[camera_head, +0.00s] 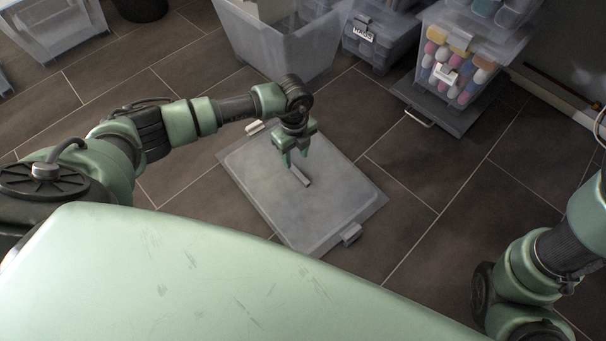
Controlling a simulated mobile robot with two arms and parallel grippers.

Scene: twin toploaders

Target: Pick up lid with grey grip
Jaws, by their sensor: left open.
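A translucent grey lid (262,182) lies flat on the dark tiled floor in the middle of the view. A grey grip bar (302,179) sits near the lid's centre, and clips show at two of its edges. My left gripper (295,163) points down over the lid, with its green fingers apart and empty. The fingertips are close to the grip; I cannot tell whether they touch it. Part of the lid's upper edge is hidden by my left arm. My right arm shows at the lower right, with its gripper out of view.
An open translucent bin (268,50) stands just behind the lid. A smaller closed box (380,40) and a clear container of coloured items (452,72) on a dark base (432,107) stand at upper right. Another bin (55,30) is at upper left. Floor right of the lid is clear.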

